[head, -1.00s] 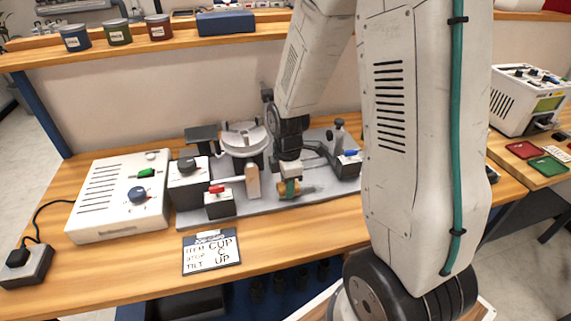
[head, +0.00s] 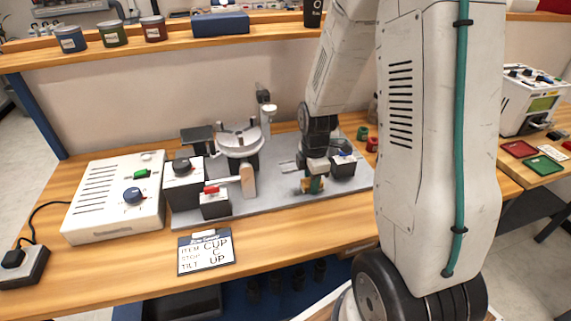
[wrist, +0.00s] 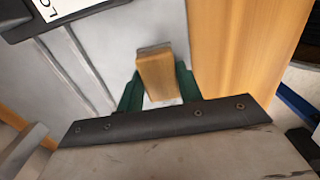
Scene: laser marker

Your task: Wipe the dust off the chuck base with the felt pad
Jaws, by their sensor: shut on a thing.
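My gripper (head: 313,184) is shut on a wooden block, which I take to be the felt pad's back (wrist: 157,75). In the wrist view the block sits between the two green fingers; its felt face is hidden. In the head view the gripper is low over the right part of the grey plate, to the right of the chuck; I cannot tell whether the pad touches the plate. The round silver chuck (head: 239,138) stands on a dark support at the plate's middle. I cannot clearly make out its base or any dust.
A white control box (head: 117,198) and a sign (head: 206,252) are on the bench. Bare wood lies in front.

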